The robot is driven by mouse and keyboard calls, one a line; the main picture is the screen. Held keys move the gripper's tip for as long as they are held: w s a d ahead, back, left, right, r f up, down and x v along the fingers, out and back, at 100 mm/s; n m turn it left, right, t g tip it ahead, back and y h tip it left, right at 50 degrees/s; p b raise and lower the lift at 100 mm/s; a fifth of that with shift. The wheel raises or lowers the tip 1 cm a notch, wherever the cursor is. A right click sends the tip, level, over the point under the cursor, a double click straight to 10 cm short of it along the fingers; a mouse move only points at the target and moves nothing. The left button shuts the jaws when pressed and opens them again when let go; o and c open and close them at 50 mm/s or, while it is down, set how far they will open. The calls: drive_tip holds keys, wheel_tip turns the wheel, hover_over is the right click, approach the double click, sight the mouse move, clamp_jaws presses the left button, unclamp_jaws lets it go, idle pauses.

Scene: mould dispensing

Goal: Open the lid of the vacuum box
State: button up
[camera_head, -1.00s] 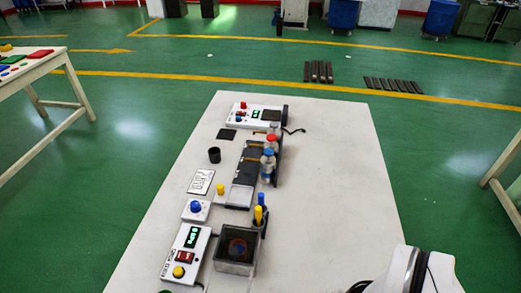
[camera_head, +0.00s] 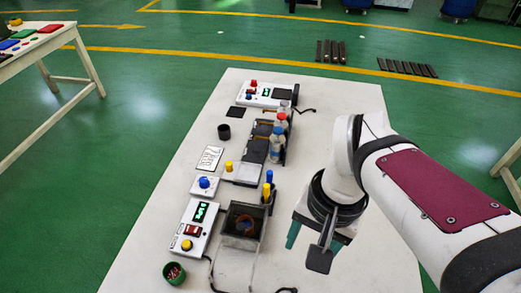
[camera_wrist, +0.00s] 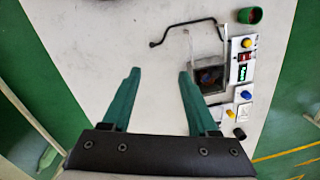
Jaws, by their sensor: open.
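The vacuum box (camera_head: 262,229) is a dark, square, open-topped box at the front of the row of devices, with a round reddish-blue item inside. It also shows in the wrist view (camera_wrist: 226,80). A clear panel, apparently its lid (camera_wrist: 207,42), extends from one edge of the box and looks swung open. In the head view the lid (camera_head: 236,268) is faint on the near side. My gripper (camera_head: 304,248) is to the right of the box, apart from it. In the wrist view its green fingers (camera_wrist: 158,72) are spread with nothing between them.
A white control unit (camera_head: 197,228) and a green cup (camera_head: 174,273) stand left of the box. Yellow and blue-topped items (camera_head: 267,187) stand close behind it. A thin black cable (camera_wrist: 180,27) lies near the lid. The table's right side (camera_head: 345,95) is mostly clear.

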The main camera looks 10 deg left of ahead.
drive_tip(key=w+a+n, duration=0.2)
drive_tip(key=w+a, duration=0.3)
drive_tip(key=a, duration=0.1)
drive_tip(key=n+h, duration=0.1)
hover_over(240, 226)
wheel_tip(240, 226, down, 2)
wheel_tip(240, 226, down, 16)
drive_tip(key=shift+r, duration=0.15)
clamp_jaws()
idle(0.5)
